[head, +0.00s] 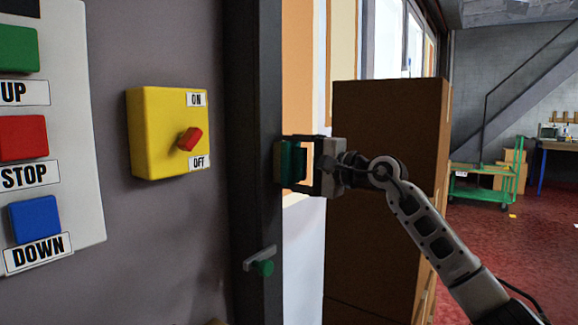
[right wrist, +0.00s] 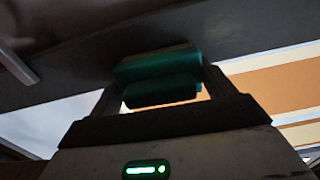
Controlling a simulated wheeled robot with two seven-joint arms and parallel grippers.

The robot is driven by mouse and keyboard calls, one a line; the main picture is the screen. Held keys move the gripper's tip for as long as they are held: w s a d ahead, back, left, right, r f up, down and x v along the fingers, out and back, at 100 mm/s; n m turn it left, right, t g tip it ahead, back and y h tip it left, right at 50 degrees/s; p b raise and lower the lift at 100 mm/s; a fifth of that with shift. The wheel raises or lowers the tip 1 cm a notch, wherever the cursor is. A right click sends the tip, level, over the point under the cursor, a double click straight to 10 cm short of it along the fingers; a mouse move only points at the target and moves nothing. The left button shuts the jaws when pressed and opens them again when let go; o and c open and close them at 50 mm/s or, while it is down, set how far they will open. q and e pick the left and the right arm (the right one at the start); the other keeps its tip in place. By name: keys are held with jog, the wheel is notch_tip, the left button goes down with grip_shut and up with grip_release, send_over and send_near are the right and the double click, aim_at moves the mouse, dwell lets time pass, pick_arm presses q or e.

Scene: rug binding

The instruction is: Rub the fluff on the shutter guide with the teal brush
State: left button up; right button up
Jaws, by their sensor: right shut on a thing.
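The shutter guide (head: 257,110) is a dark upright post in the middle of the head view. It also crosses the top of the right wrist view (right wrist: 230,25). My right gripper (head: 297,163) is shut on the teal brush (head: 291,160), level with the yellow switch box. The brush lies at the guide's right edge; in the right wrist view the brush (right wrist: 158,68) appears against the dark guide, but firm contact is hard to tell. I cannot make out any fluff; the brush and gripper hide part of the guide. My left gripper is not in view.
A yellow switch box (head: 150,135) with a red knob and a button panel (head: 75,120) are on the wall at left. Tall brown cardboard boxes (head: 385,120) stand close behind my right arm.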

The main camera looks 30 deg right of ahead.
aim_at(266, 128)
jog(key=shift+r+p, duration=0.6)
jog(key=shift+r, duration=0.15)
jog(key=shift+w+r+p, duration=0.1)
jog(key=shift+r+p, duration=0.4)
jog(key=shift+r, duration=0.05)
jog(key=shift+a+f, duration=0.1)
jog(key=shift+a, duration=0.15)
jog(key=shift+s+a+b, duration=0.15)
jog(key=shift+s+a, duration=0.25)
jog(key=shift+a, duration=0.4)
jog(key=shift+s+a+b, duration=0.15)
jog(key=shift+s+a, duration=0.25)
jog(key=shift+a, duration=0.4)
notch_tip(266, 128, up, 3)
jog(key=shift+f+p, duration=0.15)
jog(key=shift+p, duration=1)
jog(key=shift+w+d, duration=0.4)
jog(key=shift+d, duration=0.5)
jog(key=shift+w+d, duration=0.4)
jog(key=shift+d, duration=0.45)
jog(key=shift+r+p, duration=0.85)
jog(key=shift+r, duration=0.3)
jog(key=shift+s+a, duration=0.15)
jog(key=shift+a, duration=0.2)
jog(key=shift+s+a+b, duration=0.15)
jog(key=shift+s+a, duration=0.25)
jog(key=shift+a, duration=0.35)
jog(key=shift+s+a+b, duration=0.15)
jog(key=shift+s+a, duration=0.2)
jog(key=shift+a, duration=0.4)
